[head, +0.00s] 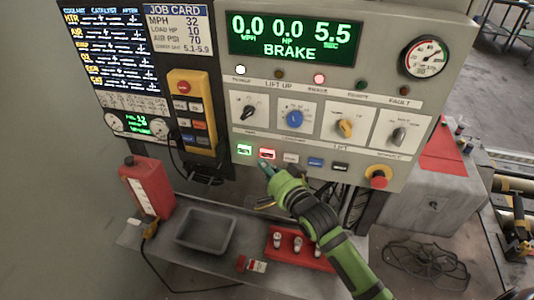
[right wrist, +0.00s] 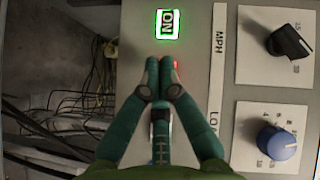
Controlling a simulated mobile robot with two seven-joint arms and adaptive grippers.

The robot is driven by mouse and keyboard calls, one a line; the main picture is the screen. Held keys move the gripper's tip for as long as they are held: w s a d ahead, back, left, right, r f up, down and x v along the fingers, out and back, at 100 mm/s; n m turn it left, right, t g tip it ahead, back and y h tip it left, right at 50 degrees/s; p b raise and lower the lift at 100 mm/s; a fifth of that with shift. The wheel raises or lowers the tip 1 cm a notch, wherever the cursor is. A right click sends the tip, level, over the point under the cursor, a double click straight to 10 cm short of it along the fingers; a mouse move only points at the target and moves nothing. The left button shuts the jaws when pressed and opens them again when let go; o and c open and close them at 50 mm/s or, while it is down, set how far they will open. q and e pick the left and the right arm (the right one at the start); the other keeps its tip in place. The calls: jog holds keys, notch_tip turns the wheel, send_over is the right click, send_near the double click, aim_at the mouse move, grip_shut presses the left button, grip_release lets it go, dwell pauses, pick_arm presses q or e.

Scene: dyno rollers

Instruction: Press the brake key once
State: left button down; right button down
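My right gripper (head: 265,168) has its two green fingers together and empty. Its tips are in front of the lower panel, just below the red key (head: 268,153), which is lit. In the right wrist view the closed fingertips (right wrist: 160,62) cover most of that key, leaving a red glow at their right side. I cannot tell whether they touch it. The lit green ON key (head: 244,150) is beside it and shows clear in the wrist view (right wrist: 167,22). The key labels are too small to tell which is the brake key. The display (head: 290,36) reads 0.0, 0.0, 5.5 and BRAKE. My left gripper is not in view.
White, blue and black keys and a red emergency knob (head: 378,177) continue the row rightward. Rotary knobs sit above. A yellow pendant (head: 191,112) with small keys hangs at left. Below are a grey tray (head: 206,251), a red jug (head: 150,187) and a red block.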

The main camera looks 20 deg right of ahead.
jog(key=s, duration=0.1)
jog(key=s+a+p, duration=0.2)
jog(key=shift+s+a+r, duration=0.1)
jog(key=shift+s+a, duration=0.15)
jog(key=shift+s, duration=0.1)
dwell(0.6)
